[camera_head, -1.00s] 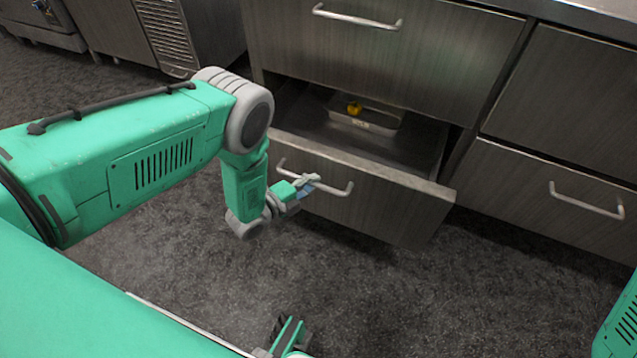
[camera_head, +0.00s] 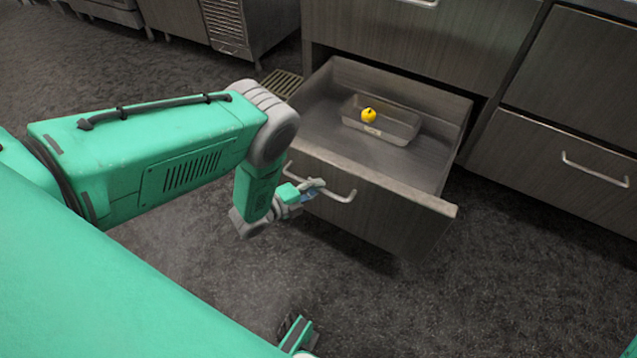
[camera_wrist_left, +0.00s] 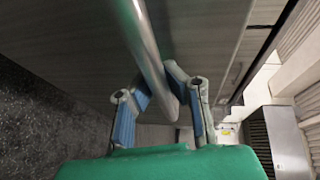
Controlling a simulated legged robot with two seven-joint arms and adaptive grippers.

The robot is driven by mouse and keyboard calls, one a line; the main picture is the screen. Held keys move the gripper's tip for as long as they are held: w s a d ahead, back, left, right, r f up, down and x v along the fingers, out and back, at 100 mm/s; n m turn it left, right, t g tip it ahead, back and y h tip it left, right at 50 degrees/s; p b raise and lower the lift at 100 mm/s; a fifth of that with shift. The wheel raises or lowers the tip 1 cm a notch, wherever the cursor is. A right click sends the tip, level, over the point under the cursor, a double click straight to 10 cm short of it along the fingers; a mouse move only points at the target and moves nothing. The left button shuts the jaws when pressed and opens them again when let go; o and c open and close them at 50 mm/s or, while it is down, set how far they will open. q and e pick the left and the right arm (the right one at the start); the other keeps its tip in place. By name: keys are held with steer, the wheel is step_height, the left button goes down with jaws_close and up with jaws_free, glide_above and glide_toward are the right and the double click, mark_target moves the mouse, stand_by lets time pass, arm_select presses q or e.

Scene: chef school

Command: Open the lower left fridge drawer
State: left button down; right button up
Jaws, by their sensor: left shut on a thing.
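The lower left fridge drawer (camera_head: 390,212) stands pulled well out from the cabinet in the head view, its inside open to view. Its bar handle (camera_head: 342,196) runs across the front panel. My left gripper (camera_head: 314,188) is shut on this handle near its left part. In the left wrist view the handle (camera_wrist_left: 146,45) passes between the two fingers of my left gripper (camera_wrist_left: 165,112). A small metal tray (camera_head: 398,125) with a yellow round thing (camera_head: 368,115) lies inside the drawer.
The shut upper drawer (camera_head: 420,40) is above the open one. Shut drawers (camera_head: 560,165) stand to the right, one with a bar handle (camera_head: 595,172). A slatted floor grate (camera_head: 281,83) lies left of the drawer. The dark floor (camera_head: 480,290) in front is clear.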

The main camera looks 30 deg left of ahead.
arm_select(q)
steer(key=shift+s+d+f, duration=0.15)
steer(key=shift+s+d, duration=0.05)
steer(key=shift+s, duration=0.4)
arm_select(e)
steer(key=shift+s, duration=0.4)
arm_select(q)
steer(key=c, duration=1.5)
jaws_free()
steer(key=shift+c, duration=0.2)
steer(key=shift+w+a, duration=0.1)
steer(key=shift+a, duration=0.1)
steer(key=v, duration=1.2)
